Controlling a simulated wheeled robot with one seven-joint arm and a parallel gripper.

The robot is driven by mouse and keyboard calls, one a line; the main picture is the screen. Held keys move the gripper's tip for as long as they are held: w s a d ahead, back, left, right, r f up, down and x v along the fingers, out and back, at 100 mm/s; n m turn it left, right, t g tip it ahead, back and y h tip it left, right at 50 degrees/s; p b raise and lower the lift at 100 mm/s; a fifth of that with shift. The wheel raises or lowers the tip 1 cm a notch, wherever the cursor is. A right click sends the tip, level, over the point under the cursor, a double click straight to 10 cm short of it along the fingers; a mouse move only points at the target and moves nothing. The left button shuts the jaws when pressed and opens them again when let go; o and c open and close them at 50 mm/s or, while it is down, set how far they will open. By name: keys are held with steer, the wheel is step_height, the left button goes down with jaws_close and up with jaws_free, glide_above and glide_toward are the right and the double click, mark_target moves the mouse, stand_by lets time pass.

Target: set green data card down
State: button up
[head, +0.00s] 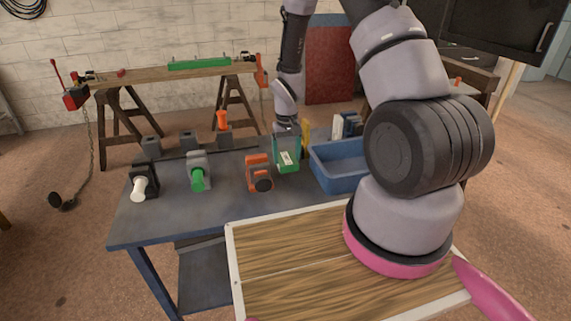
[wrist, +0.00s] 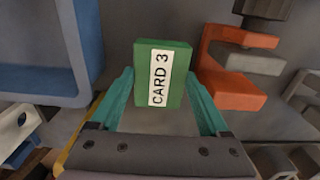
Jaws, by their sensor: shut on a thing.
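The green data card (wrist: 179,75) is a small green block with a white label reading "CARD 3". It sits between the teal fingers of my gripper (wrist: 160,95) in the wrist view, and my gripper is shut on it. In the head view the card (head: 289,167) hangs at the end of my arm, between the orange clamp and the blue bin. It is over or on the blue-grey table (head: 150,228); I cannot tell whether its lower edge touches the surface.
An orange clamp (head: 257,175) stands close left of the card, and a blue bin (head: 341,180) close right. A grey holder with a green cylinder (head: 198,179) and a dark one with a white cylinder (head: 140,188) stand further left. The table's front left is clear.

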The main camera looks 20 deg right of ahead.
mark_target(287, 159)
steer(key=shift+f, duration=1.7)
steer(key=shift+f, duration=0.15)
steer(key=o, duration=1.3)
